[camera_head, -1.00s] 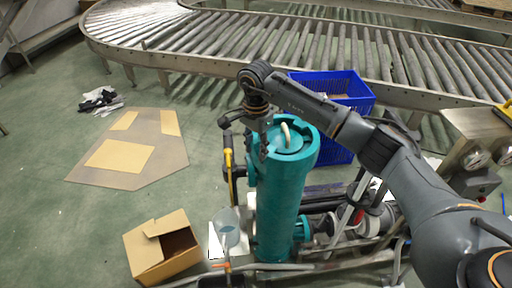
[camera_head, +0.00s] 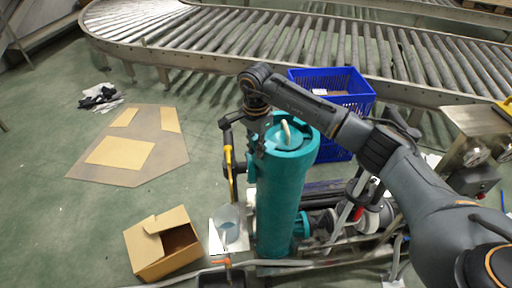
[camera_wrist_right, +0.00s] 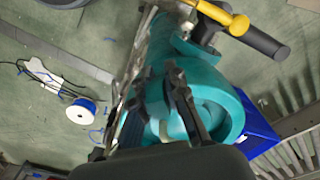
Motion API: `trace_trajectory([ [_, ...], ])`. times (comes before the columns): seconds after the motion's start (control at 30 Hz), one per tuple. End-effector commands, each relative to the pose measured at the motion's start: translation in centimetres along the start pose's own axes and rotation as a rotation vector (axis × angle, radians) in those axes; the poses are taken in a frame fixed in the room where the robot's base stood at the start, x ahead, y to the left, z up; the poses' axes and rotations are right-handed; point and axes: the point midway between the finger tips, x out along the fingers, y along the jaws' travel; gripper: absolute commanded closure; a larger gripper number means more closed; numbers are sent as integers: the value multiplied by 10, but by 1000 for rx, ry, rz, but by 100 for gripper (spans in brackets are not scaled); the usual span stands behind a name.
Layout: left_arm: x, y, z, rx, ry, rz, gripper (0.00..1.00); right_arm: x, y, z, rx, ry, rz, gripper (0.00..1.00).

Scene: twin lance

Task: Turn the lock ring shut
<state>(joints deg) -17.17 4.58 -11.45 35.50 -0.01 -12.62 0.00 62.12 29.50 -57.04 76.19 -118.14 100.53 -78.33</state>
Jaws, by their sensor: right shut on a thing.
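The teal cylindrical housing (camera_head: 278,205) stands upright in the middle of the head view. Its lock ring (camera_head: 308,147) is the wide teal collar at the top, around a teal lid with a pale curved handle (camera_head: 286,133). My right gripper (camera_head: 260,152) points down at the ring's left edge and is shut on the ring there. The exact contact is partly hidden by the fingers. In the right wrist view the dark fingers (camera_wrist_right: 181,88) lie against the teal collar (camera_wrist_right: 232,112). My left gripper is not in view.
A yellow-handled valve and dark pipe (camera_head: 229,162) stand close left of the housing. A clear jug (camera_head: 226,225) and an open cardboard box (camera_head: 165,247) are lower left. A blue crate (camera_head: 345,88) and roller conveyor (camera_head: 250,45) are behind.

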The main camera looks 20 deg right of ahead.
Motion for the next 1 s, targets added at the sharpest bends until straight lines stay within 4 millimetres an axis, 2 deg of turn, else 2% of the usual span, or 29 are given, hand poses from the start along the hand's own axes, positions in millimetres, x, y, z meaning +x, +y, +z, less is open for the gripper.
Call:
trace_trajectory([
  [0.23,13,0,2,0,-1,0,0,2,-12,-1,79,1,-3,100],
  [0.47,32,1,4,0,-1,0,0,2,-34,-4,242,2,-5,100],
  [0.8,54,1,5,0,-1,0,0,0,-66,-17,505,1,-5,100],
  [1.0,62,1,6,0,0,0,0,0,-78,-25,562,8,-28,100],
])
